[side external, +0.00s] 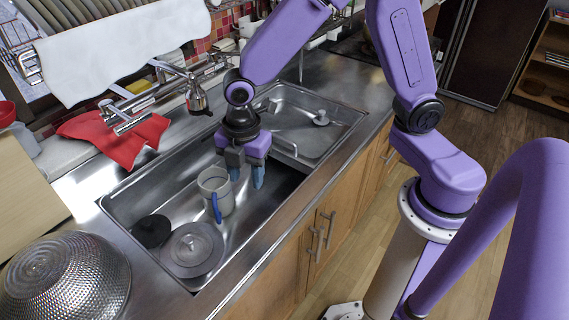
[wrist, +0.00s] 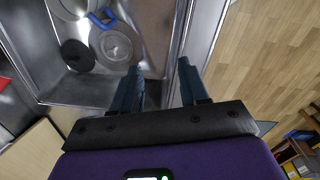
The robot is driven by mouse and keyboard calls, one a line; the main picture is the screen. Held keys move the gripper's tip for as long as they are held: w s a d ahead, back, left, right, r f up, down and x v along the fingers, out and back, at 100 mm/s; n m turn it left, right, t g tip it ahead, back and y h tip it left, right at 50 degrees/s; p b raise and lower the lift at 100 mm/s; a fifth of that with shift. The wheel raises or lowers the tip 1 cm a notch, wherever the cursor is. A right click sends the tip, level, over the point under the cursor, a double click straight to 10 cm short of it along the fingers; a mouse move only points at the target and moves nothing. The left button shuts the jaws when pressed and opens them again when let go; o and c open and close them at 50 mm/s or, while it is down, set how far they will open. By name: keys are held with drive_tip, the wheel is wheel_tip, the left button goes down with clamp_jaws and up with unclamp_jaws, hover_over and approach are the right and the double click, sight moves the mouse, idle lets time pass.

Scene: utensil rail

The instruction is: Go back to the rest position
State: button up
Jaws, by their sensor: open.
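My gripper (side external: 246,176) is open and empty above the sink, its two blue fingers pointing down and apart. In the wrist view my gripper (wrist: 160,88) shows nothing between its fingertips except sink floor and sink edge. A white mug (side external: 215,190) with a blue handle stands in the sink (side external: 118,212), just left of my fingers in the side view. The mug is partly cut off at the top of the wrist view (wrist: 72,8). I cannot tell from the side view how high the fingertips are above the sink floor.
A grey round lid (side external: 193,249) and a black round piece (side external: 151,231) lie in the sink. A faucet (side external: 196,98) reaches over the sink's back edge. A metal colander (side external: 65,280) stands on the left counter, and a red cloth (side external: 118,137) lies behind the sink.

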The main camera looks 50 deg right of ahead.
drive_tip(key=s+d+r+m, duration=0.4)
drive_tip(key=s+d, duration=0.2)
drive_tip(key=s, duration=0.3)
drive_tip(key=s+d+r+m, duration=0.3)
drive_tip(key=s+d, duration=0.3)
drive_tip(key=s, duration=0.4)
drive_tip(key=shift+r+m, duration=0.35)
drive_tip(key=shift+m, duration=0.45)
